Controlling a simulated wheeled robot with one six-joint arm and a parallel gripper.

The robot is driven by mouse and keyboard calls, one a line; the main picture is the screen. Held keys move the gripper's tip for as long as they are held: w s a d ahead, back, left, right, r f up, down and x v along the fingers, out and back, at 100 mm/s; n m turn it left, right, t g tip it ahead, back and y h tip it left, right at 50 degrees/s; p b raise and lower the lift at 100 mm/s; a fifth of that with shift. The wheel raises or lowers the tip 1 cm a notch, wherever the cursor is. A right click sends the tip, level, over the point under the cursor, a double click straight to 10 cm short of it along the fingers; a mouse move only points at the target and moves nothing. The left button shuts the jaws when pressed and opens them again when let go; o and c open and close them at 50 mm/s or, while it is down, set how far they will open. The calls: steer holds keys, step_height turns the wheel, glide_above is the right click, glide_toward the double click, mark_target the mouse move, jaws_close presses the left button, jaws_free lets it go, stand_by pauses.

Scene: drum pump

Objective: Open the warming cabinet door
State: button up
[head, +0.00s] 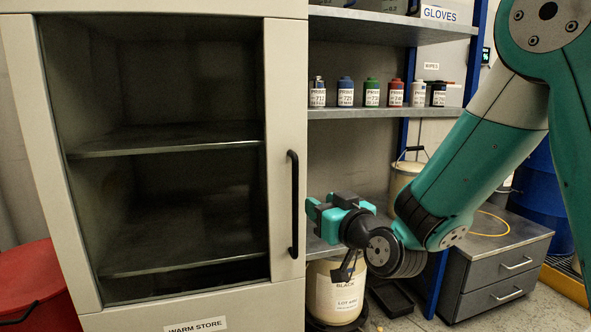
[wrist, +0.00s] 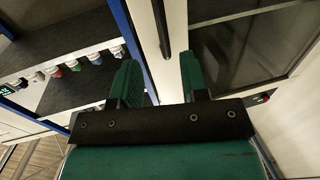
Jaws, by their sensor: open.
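The warming cabinet (head: 190,322), labelled WARM STORE, stands at the left in the head view. Its pale-framed door (head: 284,120) looks shut, with dark shelves visible through the pane. A black vertical bar handle (head: 293,205) is on the door's right side. My gripper (head: 314,214) is open and empty, just right of the handle in the picture, with a visible gap. In the wrist view the handle (wrist: 162,28) lies ahead, between the lines of the two green fingers (wrist: 158,78), beyond their tips. The exact distance is hard to tell.
Shelves (head: 380,113) with several small labelled bottles stand right of the cabinet. A cream container (head: 335,292) sits below my gripper. A grey drawer unit (head: 495,270) and a blue drum (head: 540,195) are at the right. A red bin (head: 35,285) is at the lower left.

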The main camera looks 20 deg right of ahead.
mark_target(297, 189)
steer(key=w+p, duration=0.1)
steer(key=w, duration=0.2)
steer(key=w+a, duration=0.1)
steer(key=w, duration=0.3)
steer(key=w+a+p, duration=0.1)
steer(key=w, duration=0.3)
steer(key=shift+w+a+p, duration=0.1)
steer(key=shift+a+p, duration=0.05)
steer(key=shift+p, duration=0.2)
jaws_close()
